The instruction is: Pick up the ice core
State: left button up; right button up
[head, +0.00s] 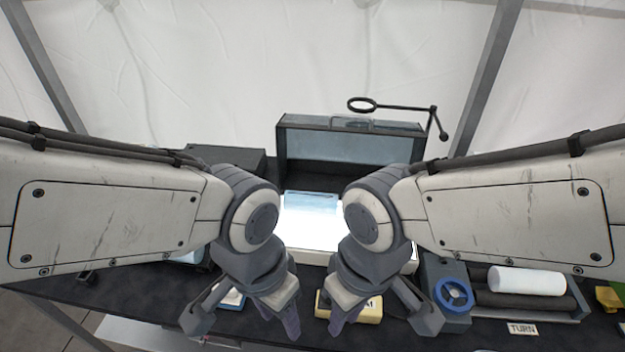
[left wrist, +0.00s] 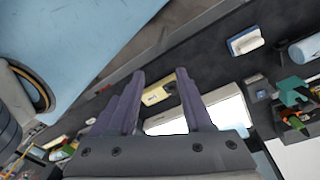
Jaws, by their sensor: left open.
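A pale blue cylinder, which may be the ice core, lies at the upper right of the left wrist view (left wrist: 305,48). In the head view, a pale blue part at the left (head: 192,257) is mostly hidden by my left arm. A white cylinder (head: 527,281), which could also be the core, lies on dark rollers at the right. I cannot tell for sure which is the core. My left gripper (head: 286,316) is open and empty above the front of the table, right of the pale blue part. My right gripper (head: 346,314) hangs beside it; its jaw gap is unclear.
A lit white panel (head: 308,227) bears a pale blue block (head: 311,200). A yellow block (head: 368,308) and a blue-white item (head: 232,299) lie near the front edge. A clear-fronted case (head: 350,148) and a ring on an arm (head: 362,104) stand behind. A blue handwheel (head: 454,294) is by the rollers.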

aim_at(294, 201)
jog(key=i, duration=0.4)
jog(key=k, duration=0.5)
jog(key=z, duration=1.9)
jog(key=k, duration=0.75)
jog(key=u, duration=1.3)
jog(key=i, duration=1)
jog(key=z, duration=0.05)
